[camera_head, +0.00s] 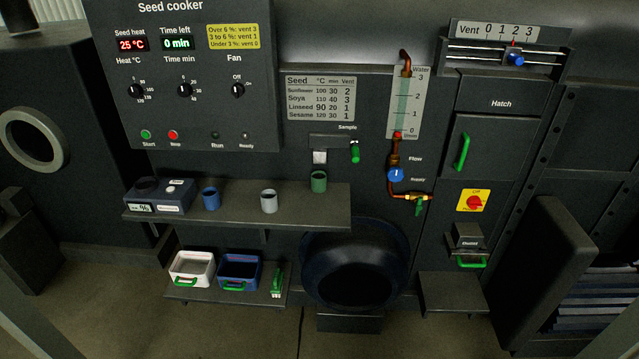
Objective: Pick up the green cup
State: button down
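The green cup (319,182) stands upright near the right end of the dark upper shelf (245,213). It sits below the white sample spout (320,157), with a small gap between them. A green-handled sample lever (355,152) hangs to the right of the spout. What is inside the green cup is too dark to tell. My gripper is not in this view.
On the same shelf stand a grey-white cup (268,201), a blue cup (210,199) and a moisture-meter-like box (160,195). A lower shelf holds a white bin (192,268) and a blue bin (238,271). Copper pipe (392,160) runs right of the lever.

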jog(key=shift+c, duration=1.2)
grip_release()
